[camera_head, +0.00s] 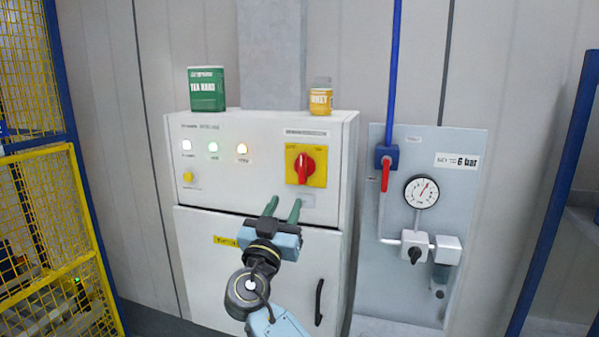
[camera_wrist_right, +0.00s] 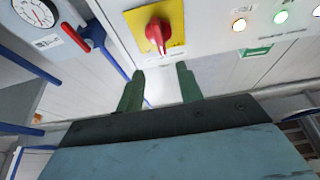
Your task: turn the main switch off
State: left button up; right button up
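The main switch is a red rotary knob (camera_head: 305,167) on a yellow square plate (camera_head: 318,178), on the upper right front of a white cabinet (camera_head: 230,210). Its handle stands about upright. The knob also shows in the right wrist view (camera_wrist_right: 157,35), just beyond the fingertips. My right gripper (camera_head: 283,207) has two green fingers spread apart with nothing between them, below and slightly left of the knob, not touching it. The fingers also show in the right wrist view (camera_wrist_right: 158,75). My left gripper is not in view.
A green tin (camera_head: 206,90) and a yellow jar (camera_head: 320,101) stand on the cabinet top. Lit lamps (camera_head: 213,147) are left of the switch. A panel with a gauge (camera_head: 422,191) and red valve handle (camera_head: 385,174) is at right. A yellow mesh fence (camera_head: 50,210) is at left.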

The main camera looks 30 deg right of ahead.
aim_at(301, 169)
jog(key=p+x, duration=0.4)
jog(key=x, duration=0.7)
jog(key=shift+w+d, duration=0.35)
jog(key=shift+d, duration=0.05)
grip_shut()
